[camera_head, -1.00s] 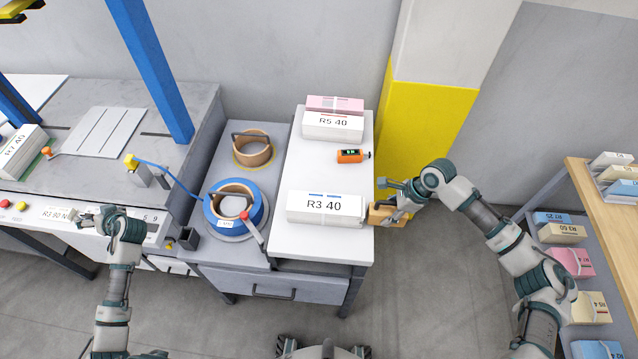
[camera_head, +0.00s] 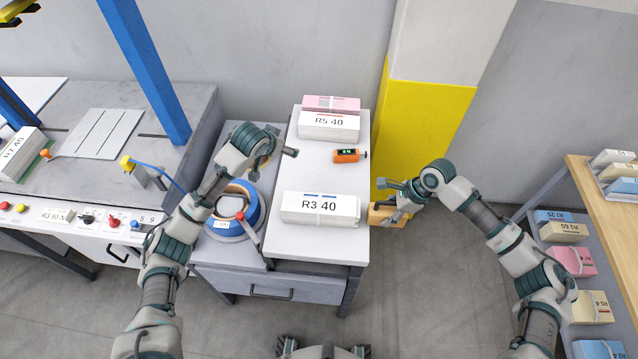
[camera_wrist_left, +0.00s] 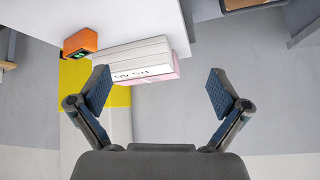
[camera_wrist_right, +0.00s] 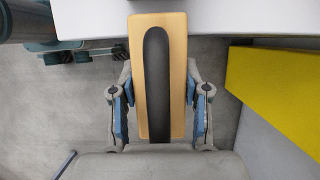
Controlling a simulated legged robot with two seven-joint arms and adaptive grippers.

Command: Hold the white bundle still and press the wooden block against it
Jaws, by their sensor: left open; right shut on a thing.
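The white bundle labelled R3 40 (camera_head: 320,208) lies flat near the front of the white-topped table. My right gripper (camera_wrist_right: 158,108) is shut on the wooden block (camera_wrist_right: 176,75), which has a dark strip along its face. In the head view the block (camera_head: 384,217) is just off the table's right edge, with a small gap to the bundle. My left gripper (camera_wrist_left: 158,92) is open and empty, above the table's left edge, up and left of the R3 40 bundle.
A white and pink R5 40 stack (camera_head: 328,124) stands at the back of the table (camera_head: 295,180). An orange device (camera_head: 347,156) lies between the stacks. A blue tape roll (camera_head: 257,205) sits left, partly behind my left arm. A yellow pillar (camera_head: 425,135) stands behind the right gripper.

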